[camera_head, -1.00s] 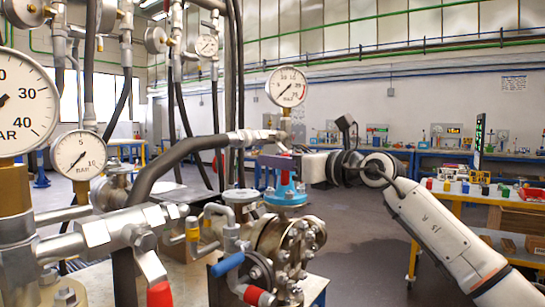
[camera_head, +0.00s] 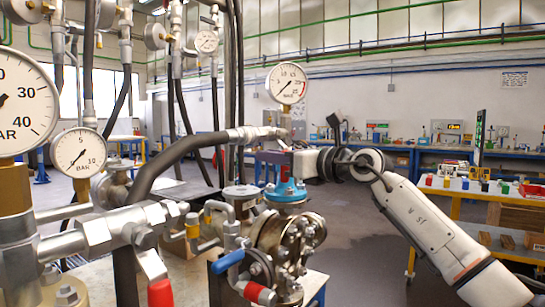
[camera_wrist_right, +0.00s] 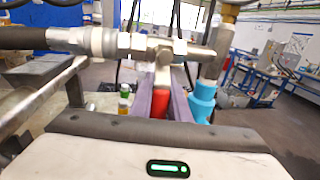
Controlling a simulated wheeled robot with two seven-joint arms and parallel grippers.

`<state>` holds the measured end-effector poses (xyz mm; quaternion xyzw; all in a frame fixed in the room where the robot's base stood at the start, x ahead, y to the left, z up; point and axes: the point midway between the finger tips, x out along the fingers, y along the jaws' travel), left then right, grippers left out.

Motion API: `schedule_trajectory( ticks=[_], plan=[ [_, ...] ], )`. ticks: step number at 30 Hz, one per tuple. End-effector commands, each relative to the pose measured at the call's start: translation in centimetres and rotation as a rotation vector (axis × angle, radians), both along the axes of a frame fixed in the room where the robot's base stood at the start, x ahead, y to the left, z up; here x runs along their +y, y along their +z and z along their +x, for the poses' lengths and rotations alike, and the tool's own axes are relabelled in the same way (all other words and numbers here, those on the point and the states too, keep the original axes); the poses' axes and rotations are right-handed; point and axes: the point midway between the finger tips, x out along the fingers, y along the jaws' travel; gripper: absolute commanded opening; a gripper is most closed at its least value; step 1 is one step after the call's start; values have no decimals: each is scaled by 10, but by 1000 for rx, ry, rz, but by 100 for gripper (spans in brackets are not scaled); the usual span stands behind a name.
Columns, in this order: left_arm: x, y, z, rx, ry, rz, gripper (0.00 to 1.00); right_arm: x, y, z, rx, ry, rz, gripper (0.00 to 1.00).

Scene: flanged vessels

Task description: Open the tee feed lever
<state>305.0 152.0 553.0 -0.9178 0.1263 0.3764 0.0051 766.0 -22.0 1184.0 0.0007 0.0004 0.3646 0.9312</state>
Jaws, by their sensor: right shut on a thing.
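The tee feed lever has a red handle (camera_wrist_right: 160,103) below the metal tee (camera_wrist_right: 165,48) at the end of the black hose. In the right wrist view the purple fingers of my right gripper (camera_wrist_right: 160,108) lie on both sides of this handle and are shut on it. In the head view the same gripper (camera_head: 272,157) reaches in from the right, just under the tee (camera_head: 262,134); its fingers and body hide most of the lever there. My left gripper is not in view.
A pressure gauge (camera_head: 288,82) stands above the tee. A light-blue fitting (camera_head: 286,191) sits close below my right fingers, above the flanged vessel (camera_head: 283,240). Valves with another red handle (camera_head: 160,293) and a blue handle (camera_head: 227,262) are in front.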

Motion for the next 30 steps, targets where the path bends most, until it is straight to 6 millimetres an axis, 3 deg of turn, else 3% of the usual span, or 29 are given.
schedule_trajectory(
  ticks=[8, 30],
  plan=[
    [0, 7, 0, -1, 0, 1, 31, 2, 1, -3, 57, 0, 40, 0],
    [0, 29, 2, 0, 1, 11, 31, 15, 5, -21, 448, -1, 324, 0]
  ],
)
